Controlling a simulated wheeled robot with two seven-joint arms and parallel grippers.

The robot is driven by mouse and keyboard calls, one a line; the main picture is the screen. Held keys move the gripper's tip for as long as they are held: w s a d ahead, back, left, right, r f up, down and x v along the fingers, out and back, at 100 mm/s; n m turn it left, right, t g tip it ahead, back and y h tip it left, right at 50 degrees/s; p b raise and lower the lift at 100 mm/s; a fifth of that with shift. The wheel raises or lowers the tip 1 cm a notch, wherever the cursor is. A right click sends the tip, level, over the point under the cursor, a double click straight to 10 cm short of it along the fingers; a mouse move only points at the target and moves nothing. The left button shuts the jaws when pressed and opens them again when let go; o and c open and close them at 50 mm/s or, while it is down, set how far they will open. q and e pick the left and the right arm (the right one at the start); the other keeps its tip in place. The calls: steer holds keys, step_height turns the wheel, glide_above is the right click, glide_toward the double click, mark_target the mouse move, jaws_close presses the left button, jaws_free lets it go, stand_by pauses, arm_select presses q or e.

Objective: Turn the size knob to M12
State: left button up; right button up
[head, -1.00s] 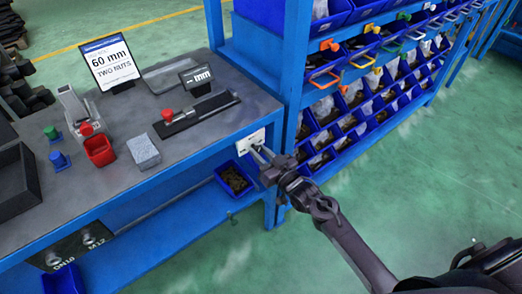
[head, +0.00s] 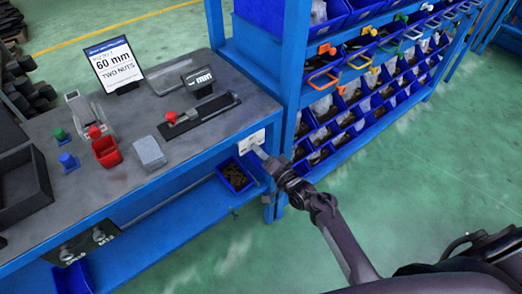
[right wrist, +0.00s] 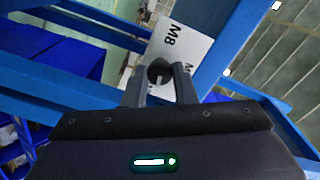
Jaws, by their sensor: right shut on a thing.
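The size knob (right wrist: 159,71) is a small dark round knob on a white plate (right wrist: 185,45) at the right end of the bench front. The plate also shows in the head view (head: 250,141). An "M8" label is readable on it; a second label starting with "M" is partly hidden by a finger. My right gripper (right wrist: 160,85) is shut on the knob, one finger on each side. In the head view my right gripper (head: 262,154) reaches the plate and hides the knob. Which size the knob points at cannot be told. My left gripper is not in view.
A blue bin (head: 235,176) sits below the plate. A blue rack of bins stands right of it.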

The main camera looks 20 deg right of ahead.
steer(key=shift+m+p, duration=0.4)
steer(key=shift+m, duration=0.8)
steer(key=o, duration=1)
steer(key=v, duration=0.7)
steer(key=shift+s+d, duration=0.15)
steer(key=shift+s, duration=0.2)
